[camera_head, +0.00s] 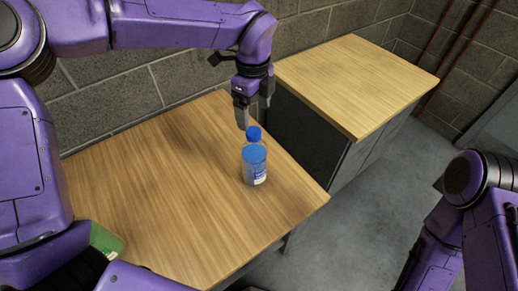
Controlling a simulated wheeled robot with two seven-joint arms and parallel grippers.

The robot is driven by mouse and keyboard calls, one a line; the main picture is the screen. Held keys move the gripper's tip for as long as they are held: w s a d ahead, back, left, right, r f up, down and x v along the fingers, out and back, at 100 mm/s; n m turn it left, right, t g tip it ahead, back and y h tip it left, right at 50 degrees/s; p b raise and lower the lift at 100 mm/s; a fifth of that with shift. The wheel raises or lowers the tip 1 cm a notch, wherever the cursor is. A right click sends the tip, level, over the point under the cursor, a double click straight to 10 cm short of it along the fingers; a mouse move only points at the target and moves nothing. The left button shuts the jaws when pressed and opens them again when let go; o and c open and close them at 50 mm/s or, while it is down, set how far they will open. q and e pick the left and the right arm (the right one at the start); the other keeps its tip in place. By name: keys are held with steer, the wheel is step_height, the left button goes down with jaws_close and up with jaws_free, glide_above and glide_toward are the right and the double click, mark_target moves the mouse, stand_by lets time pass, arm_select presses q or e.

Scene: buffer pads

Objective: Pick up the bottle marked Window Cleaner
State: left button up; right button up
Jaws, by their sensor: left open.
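A clear bottle (254,164) with a blue cap, blue liquid and a small white label stands upright on the near wooden table (150,190). The label's print is too small to read. My left gripper (243,116) points down just above and slightly left of the cap. It is open with nothing in it, and its fingertips look close to the cap; I cannot tell if they touch it. My right arm shows at the right edge, but its gripper is not in view.
A second wood-topped cabinet (355,80) stands at the back right, its top bare. A green object (106,240) lies at the near table's left front, partly hidden by my arm. A block wall (110,95) runs behind. Grey floor (350,230) is open at right.

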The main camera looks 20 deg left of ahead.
mark_target(253, 132)
arm_select(q)
steer(key=f, duration=0.1)
steer(key=s+f, duration=0.1)
steer(key=f+p, duration=0.1)
steer(key=shift+s+f, duration=0.1)
steer(key=shift+s, duration=0.2)
steer(key=f, duration=0.1)
steer(key=f+p, duration=0.1)
steer(key=f, duration=0.1)
steer(key=f+p, duration=0.1)
steer(key=shift+w+d+f, duration=0.1)
steer(key=shift+w+f, duration=0.15)
steer(key=shift+f, duration=0.5)
steer(key=shift+s, duration=0.15)
steer(key=c, duration=0.3)
steer(key=shift+r, duration=0.1)
jaws_close()
arm_select(e)
steer(key=r, duration=0.3)
steer(key=shift+s+r, duration=0.4)
